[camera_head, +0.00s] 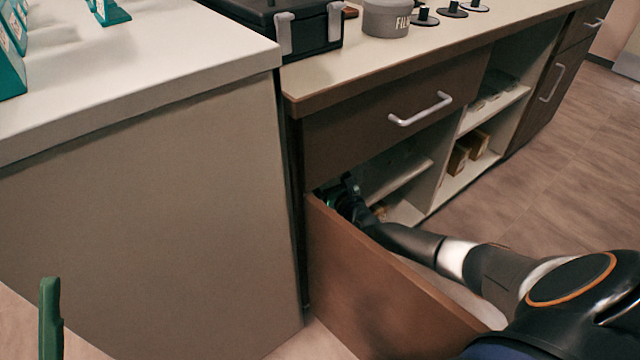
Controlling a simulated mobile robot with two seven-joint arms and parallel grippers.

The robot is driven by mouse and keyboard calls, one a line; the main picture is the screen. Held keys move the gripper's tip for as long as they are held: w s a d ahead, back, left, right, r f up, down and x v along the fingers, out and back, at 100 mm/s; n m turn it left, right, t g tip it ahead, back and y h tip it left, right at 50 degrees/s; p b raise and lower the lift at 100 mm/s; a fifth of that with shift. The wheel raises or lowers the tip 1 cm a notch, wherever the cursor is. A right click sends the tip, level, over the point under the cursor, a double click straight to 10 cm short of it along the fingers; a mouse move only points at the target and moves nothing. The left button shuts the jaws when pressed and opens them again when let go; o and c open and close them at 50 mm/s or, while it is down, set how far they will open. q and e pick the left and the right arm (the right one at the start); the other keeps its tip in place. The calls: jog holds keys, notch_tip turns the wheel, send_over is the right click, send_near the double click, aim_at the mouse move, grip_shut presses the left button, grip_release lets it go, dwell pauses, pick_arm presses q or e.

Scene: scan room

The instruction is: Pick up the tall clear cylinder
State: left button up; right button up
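I cannot make out a tall clear cylinder in the head view. My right arm reaches past the open brown door into the dark lower part of the cabinet. My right gripper (338,195) is at the upper left of that opening, beside the door's far end. It is small, dark and partly hidden, with a bit of green showing, so its fingers and anything between them cannot be made out. Of my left gripper, one green finger (50,320) shows at the bottom left, in front of the pale counter side.
The open door (375,290) stands left of my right arm. Above are a closed drawer (390,115) and a countertop with a black case (300,30), a grey tub (387,18) and black discs. Shelves (480,115) hold small boxes. A white counter (150,60) is at left.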

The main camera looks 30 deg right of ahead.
grip_shut()
jog(key=shift+r, duration=0.1)
dwell(0.9)
